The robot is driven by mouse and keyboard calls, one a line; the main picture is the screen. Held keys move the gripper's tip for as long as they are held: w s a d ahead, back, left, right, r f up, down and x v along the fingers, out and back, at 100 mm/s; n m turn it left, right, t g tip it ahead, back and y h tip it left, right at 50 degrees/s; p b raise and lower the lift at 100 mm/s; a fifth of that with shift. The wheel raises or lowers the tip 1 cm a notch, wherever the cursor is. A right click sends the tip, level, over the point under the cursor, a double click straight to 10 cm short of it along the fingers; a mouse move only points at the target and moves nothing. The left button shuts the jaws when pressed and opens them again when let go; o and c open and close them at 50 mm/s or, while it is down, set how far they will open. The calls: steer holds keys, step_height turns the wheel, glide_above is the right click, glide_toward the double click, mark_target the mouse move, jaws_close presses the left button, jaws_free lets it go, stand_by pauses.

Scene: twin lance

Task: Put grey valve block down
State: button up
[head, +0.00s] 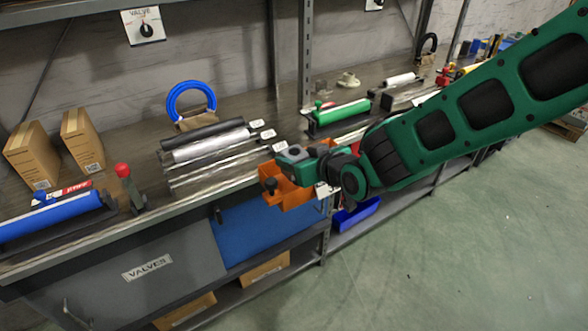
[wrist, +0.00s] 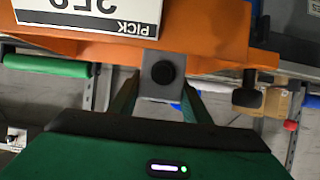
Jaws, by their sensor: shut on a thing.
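The grey valve block (head: 293,152) is in my gripper (head: 302,163), at the upper part of an orange tray (head: 292,196) by the bench's front edge. In the wrist view the block (wrist: 148,88) shows a round black knob and sits between the two green fingers of my gripper (wrist: 160,98). The orange tray (wrist: 215,38) lies just beyond it, with a white label reading PICK. Whether the block touches the tray or hangs above it, I cannot tell; its underside is hidden.
The bench (head: 120,215) holds metal cylinders (head: 208,146), a blue ring (head: 190,101), cardboard boxes (head: 82,140) and a red-knobbed lever (head: 124,171). A green cylinder (head: 343,112) lies behind my gripper. A blue bin (head: 356,214) sits on the lower shelf. The floor at right is clear.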

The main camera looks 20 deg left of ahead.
steer(key=shift+f, duration=1.8)
steer(key=shift+f, duration=0.1)
steer(key=o, duration=1.2)
steer(key=shift+d, duration=0.1)
steer(key=v, duration=1.2)
